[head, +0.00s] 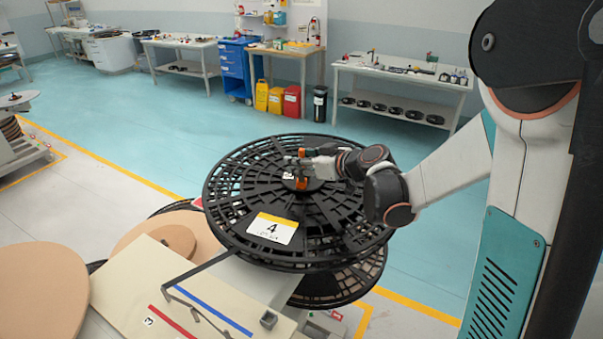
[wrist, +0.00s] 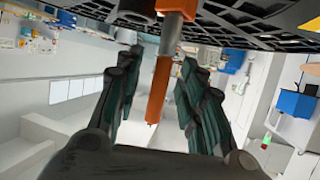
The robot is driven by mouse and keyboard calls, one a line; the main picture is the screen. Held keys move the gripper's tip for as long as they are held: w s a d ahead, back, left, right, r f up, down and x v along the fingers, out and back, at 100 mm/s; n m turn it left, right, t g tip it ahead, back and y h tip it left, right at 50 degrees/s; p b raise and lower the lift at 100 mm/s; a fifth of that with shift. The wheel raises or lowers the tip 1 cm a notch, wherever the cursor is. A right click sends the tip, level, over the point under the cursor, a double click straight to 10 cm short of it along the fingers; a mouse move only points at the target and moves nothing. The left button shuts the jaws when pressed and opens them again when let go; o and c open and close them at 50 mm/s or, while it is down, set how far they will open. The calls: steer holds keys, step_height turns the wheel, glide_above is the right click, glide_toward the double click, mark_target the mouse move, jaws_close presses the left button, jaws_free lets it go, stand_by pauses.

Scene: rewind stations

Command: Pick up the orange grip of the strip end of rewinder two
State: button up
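My gripper (head: 308,165) is over the middle of a large black spoked reel (head: 232,195) with a white and yellow label marked 4 (head: 271,229). An orange piece (head: 301,184) shows at the reel's hub, beneath my gripper. In the wrist view, my gripper's two dark fingers (wrist: 160,100) stand apart, on either side of an orange rod (wrist: 159,85) with a grey cylinder (wrist: 178,8) at its end by the reel. Gaps show between the rod and both fingers. I cannot tell whether this rod is the strip-end grip. No label for rewinder two is readable.
A beige board (head: 130,280) in front carries blue and red lines, a dark strip (head: 195,268) and a small grey block (head: 268,320). Brown discs (head: 40,290) lie at the left. Another black reel (head: 345,280) is below the labelled one. Open floor separates this station from the benches behind.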

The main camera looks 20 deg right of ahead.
jaws_close()
steer(key=shift+r, duration=0.15)
